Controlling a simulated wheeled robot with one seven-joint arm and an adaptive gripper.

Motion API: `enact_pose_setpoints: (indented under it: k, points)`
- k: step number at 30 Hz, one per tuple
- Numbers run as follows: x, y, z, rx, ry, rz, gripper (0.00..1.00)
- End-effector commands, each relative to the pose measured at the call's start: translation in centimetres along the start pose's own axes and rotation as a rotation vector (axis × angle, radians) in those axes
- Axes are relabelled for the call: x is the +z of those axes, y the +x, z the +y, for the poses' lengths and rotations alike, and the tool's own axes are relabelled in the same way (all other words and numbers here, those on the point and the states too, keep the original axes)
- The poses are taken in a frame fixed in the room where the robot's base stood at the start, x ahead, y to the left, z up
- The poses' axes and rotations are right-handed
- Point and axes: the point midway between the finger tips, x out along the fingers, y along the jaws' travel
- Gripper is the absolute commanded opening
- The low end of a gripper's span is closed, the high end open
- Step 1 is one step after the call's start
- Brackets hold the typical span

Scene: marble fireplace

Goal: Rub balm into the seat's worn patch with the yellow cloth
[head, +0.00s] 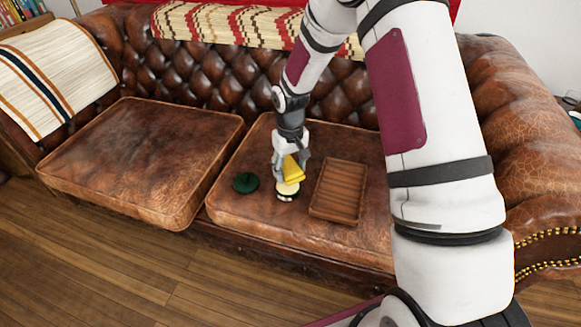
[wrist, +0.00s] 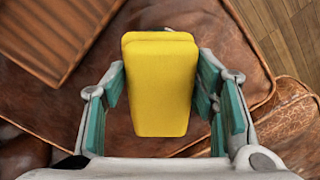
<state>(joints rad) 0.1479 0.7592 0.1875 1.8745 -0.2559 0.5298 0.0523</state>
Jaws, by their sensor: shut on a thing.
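My gripper (head: 290,161) points down over the right seat cushion (head: 240,206) of the brown leather sofa. It is shut on the yellow cloth (head: 292,170), a folded pad that fills the space between the fingers in the wrist view (wrist: 160,85). An open round tin (head: 287,189) with pale balm and a dark lower side is directly under the cloth. I cannot tell whether the cloth touches the balm. The cloth hides the tin in the wrist view. A dark green round lid (head: 245,183) lies left of the tin. I cannot clearly single out the worn patch.
A slatted wooden tray (head: 338,190) lies on the cushion just right of the tin; it also shows in the wrist view (wrist: 55,38). The left seat cushion (head: 140,160) is bare. A striped throw (head: 55,75) covers the left armrest. Wooden floor (head: 90,265) lies in front.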

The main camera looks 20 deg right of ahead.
Motion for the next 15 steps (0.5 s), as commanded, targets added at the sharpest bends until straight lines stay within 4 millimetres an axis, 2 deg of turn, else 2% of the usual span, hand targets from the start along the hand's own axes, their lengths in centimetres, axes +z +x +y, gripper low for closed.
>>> enact_pose_setpoints:
  k: [15]
  points:
    - [0.1, 4.9, 0.0, -0.001, 0.001, -0.001, 0.31]
